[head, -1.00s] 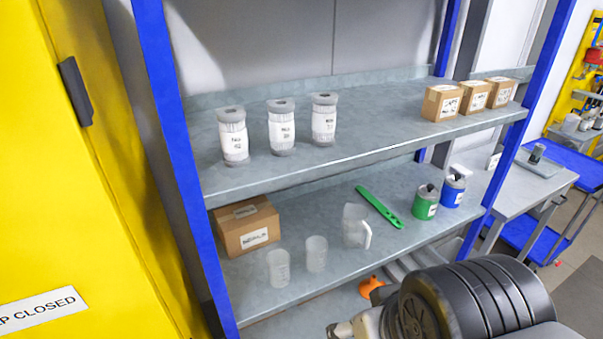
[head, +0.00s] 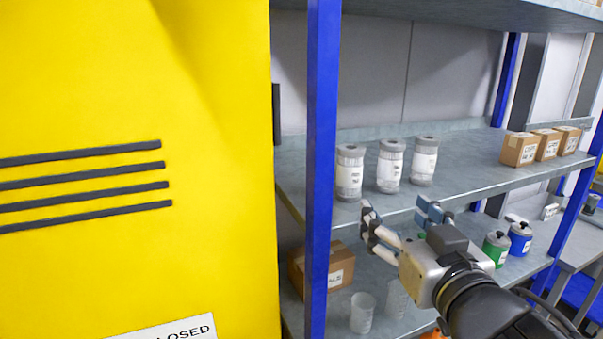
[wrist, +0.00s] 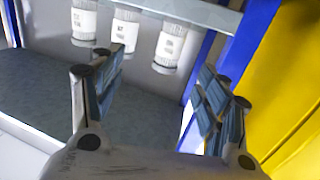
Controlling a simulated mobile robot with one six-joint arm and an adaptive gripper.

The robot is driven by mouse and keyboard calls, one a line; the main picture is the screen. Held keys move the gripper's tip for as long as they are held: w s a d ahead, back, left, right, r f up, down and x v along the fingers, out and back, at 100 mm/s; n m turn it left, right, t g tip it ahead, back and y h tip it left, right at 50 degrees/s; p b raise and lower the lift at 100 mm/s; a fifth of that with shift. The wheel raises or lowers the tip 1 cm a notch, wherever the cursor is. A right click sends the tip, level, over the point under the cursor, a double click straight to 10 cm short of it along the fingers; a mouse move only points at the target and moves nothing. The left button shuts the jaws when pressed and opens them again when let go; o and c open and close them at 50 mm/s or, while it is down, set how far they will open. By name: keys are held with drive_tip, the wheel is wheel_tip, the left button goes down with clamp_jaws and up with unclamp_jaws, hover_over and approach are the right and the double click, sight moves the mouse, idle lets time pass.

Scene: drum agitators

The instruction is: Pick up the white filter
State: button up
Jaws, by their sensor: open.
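Three white filters with grey ends and printed labels stand in a row on the upper grey shelf in the head view: a left one (head: 350,173), a middle one (head: 390,166) and a right one (head: 424,160). My gripper (head: 399,212) is open and empty, in front of and slightly below the shelf's front edge, apart from the filters. In the wrist view my gripper (wrist: 160,68) shows its fingers spread wide. The filters also appear there, upside down, near the top: one (wrist: 170,46) lies between the finger directions, another (wrist: 124,30) near the left finger.
A blue rack post (head: 322,150) and a yellow cabinet (head: 130,100) stand left of the filters. Cardboard boxes (head: 520,150) sit on the upper shelf's right side. The lower shelf holds a larger box (head: 340,268), a clear beaker (head: 362,312), and green (head: 496,248) and blue (head: 520,238) cans.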

drive_tip(key=a, duration=0.1)
drive_tip(key=y+p, duration=0.1)
drive_tip(key=p, duration=0.9)
approach(355, 173)
drive_tip(key=shift+n, duration=0.3)
drive_tip(key=w, duration=0.4)
drive_tip(key=shift+w+a+f, duration=0.15)
drive_tip(key=shift+w+a, duration=0.05)
drive_tip(key=shift+w, duration=0.15)
drive_tip(key=w, duration=0.2)
drive_tip(key=shift+w+a+f, duration=0.15)
drive_tip(key=shift+w+f, duration=0.05)
drive_tip(key=shift+w, duration=0.1)
drive_tip(key=w, duration=0.3)
drive_tip(key=w+a+p, duration=0.1)
drive_tip(key=w, duration=0.1)
drive_tip(key=shift+w+r, duration=0.15)
drive_tip(key=shift+r, duration=0.05)
drive_tip(key=shift+d, duration=0.1)
drive_tip(key=shift+c, duration=0.3)
drive_tip(key=c, duration=1.2)
